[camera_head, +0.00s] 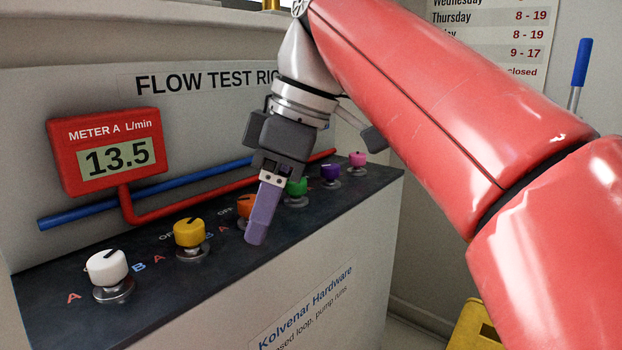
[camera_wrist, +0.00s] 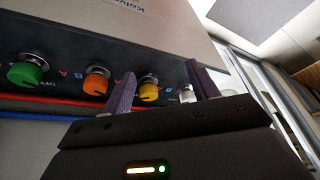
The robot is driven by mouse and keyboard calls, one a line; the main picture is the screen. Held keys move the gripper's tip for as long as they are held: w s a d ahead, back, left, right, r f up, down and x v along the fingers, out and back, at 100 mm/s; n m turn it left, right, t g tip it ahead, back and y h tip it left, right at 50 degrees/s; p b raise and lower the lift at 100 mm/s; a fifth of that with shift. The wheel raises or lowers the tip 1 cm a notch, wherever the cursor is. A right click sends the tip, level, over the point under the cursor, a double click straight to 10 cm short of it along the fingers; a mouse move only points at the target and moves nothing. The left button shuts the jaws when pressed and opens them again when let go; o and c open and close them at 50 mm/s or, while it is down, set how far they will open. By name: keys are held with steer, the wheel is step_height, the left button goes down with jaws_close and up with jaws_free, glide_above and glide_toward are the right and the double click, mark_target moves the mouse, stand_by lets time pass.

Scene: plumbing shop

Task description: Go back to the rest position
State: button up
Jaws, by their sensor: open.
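My gripper (camera_head: 262,212) hangs over the dark top of the flow test rig (camera_head: 60,297), in front of the orange knob (camera_head: 244,204), which it partly hides. In the wrist view my gripper (camera_wrist: 165,88) has its two purple fingers well apart, with the yellow knob (camera_wrist: 149,90) showing between them. I see nothing held. The row also has a white knob (camera_head: 107,267), a green knob (camera_head: 297,186), a purple knob (camera_head: 330,173) and a pink knob (camera_head: 357,159). The red meter (camera_head: 105,150) reads 13.5 L/min.
Blue (camera_head: 150,195) and red (camera_head: 185,206) pipes run along the rig's back panel behind the knobs. A yellow object (camera_head: 474,327) stands on the floor at lower right. A blue-handled tool (camera_head: 581,65) is by the wall. The space above the white knob is clear.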

steer(key=s+d+f+m+t+h, duration=0.2)
steer(key=d+f+m, duration=0.6)
steer(key=f, duration=0.5)
steer(key=s+d+f+m+t+h, duration=0.2)
steer(key=s+d+f+m, duration=0.3)
steer(key=d+f+m, duration=0.4)
steer(key=d+f+t, duration=0.1)
steer(key=d+f, duration=0.2)
steer(key=f, duration=0.2)
steer(key=shift+d+f+t, duration=0.15)
steer(key=shift+t, duration=0.25)
